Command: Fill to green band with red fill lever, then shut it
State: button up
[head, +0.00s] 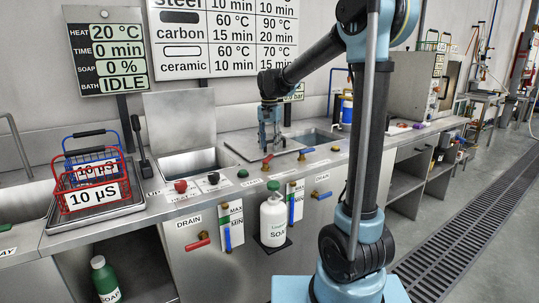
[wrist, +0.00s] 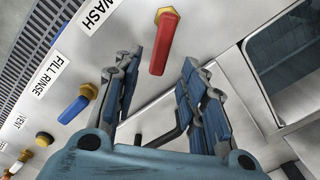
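The red fill lever (head: 267,157) sits on a brass fitting on the counter's front strip. In the wrist view the red lever (wrist: 165,42) lies beside a label ending in WASH. My gripper (head: 269,140) is above and behind it in the head view. In the wrist view my gripper (wrist: 157,85) is open; the lever shows beyond and between its fingertips, with no clear contact. A level gauge (head: 230,226) marked MAX and MIN is on the front panel, with a blue column low in it.
A blue lever (wrist: 74,110) labelled FILL RINSE is beside the red one. A second gauge (head: 295,202) and a red drain handle (head: 197,244) are on the front panel. A white soap bottle (head: 273,222) stands between the gauges. Red and blue baskets are left.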

aim_at(269, 156)
jog(key=shift+f, duration=2.25)
grip_shut()
